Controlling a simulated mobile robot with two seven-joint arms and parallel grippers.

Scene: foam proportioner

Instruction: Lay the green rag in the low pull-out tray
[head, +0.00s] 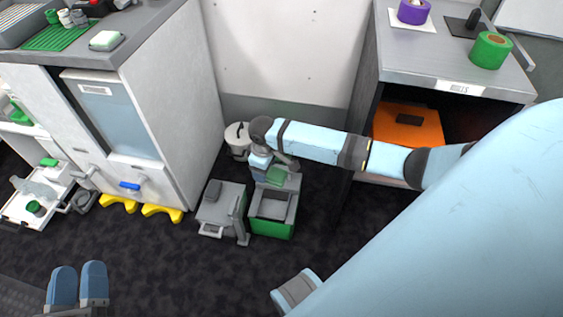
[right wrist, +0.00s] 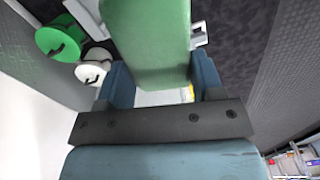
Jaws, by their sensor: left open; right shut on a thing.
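My right gripper (right wrist: 150,95) is shut on the green rag (right wrist: 148,40), which fills the space between the blue fingers in the right wrist view. In the head view a green patch, seemingly the rag (head: 276,175), shows under the right wrist, above a grey box with a green front (head: 272,230). Whether it touches the box cannot be told. A low white tray (head: 17,212) stands pulled out at the far left, with a clear item and a green cup (head: 36,208) in it. My left gripper (head: 78,275) is open and empty at the bottom left.
A grey case with a handle (head: 216,222) stands left of the green-fronted box. A white bucket (head: 236,140) is behind. Yellow feet (head: 160,212) stick out below the white cabinet (head: 165,110). An orange item (head: 405,128) sits in the right-hand cabinet. The dark floor in front is mostly clear.

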